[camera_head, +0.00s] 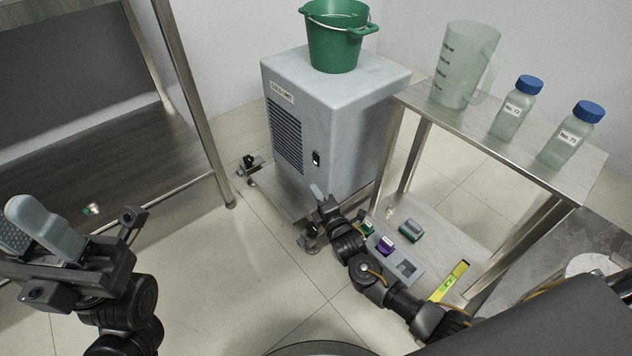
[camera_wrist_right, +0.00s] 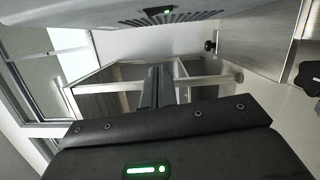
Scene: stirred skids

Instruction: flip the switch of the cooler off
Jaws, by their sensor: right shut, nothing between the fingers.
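The cooler (camera_head: 345,125) is a grey box with a slatted side vent, standing on a low wheeled skid.
A green bucket (camera_head: 337,38) stands on the cooler. A metal rack (camera_head: 535,150) at right holds a measuring jug (camera_head: 463,65) and two blue-capped bottles (camera_head: 515,108). Its lower shelf holds a grey tray and a yellow level (camera_head: 450,282). A dark bench (camera_head: 110,165) stands left.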

